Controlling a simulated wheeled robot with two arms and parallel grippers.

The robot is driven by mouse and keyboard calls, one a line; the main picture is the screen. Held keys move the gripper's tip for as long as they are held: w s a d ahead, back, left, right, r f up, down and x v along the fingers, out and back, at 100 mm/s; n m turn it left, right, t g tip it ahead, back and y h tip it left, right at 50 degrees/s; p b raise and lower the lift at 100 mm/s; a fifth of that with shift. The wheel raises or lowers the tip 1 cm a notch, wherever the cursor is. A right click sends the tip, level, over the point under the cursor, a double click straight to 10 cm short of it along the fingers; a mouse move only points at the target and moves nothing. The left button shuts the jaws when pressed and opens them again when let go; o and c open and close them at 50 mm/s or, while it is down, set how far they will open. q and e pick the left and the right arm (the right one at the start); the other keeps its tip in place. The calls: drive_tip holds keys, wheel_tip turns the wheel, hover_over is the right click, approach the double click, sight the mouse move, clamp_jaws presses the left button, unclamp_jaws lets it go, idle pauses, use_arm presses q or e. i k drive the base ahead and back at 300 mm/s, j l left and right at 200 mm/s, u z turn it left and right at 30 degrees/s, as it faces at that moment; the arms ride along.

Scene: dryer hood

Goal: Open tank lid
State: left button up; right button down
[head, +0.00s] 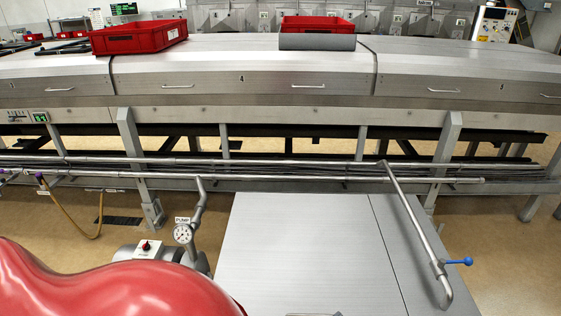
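The tank lid (300,250) is a flat brushed-metal panel at the bottom centre of the head view. It lies flat and looks shut. A seam runs along its right part, separating a narrower metal strip (412,250). A small piece of what looks like a handle (315,314) shows at the bottom edge of the picture; the rest of it and the lid's near edge are cut off. Neither of my grippers shows in this view.
A bent pipe (412,220) with a blue valve lever (457,261) passes over the right side. A pump gauge (183,234) and switch box (147,248) stand left. Behind runs a long metal dryer hood (240,87) bearing red crates (140,37) (316,24).

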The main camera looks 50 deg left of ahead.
sight(282, 254)
drive_tip(key=u, duration=1.3)
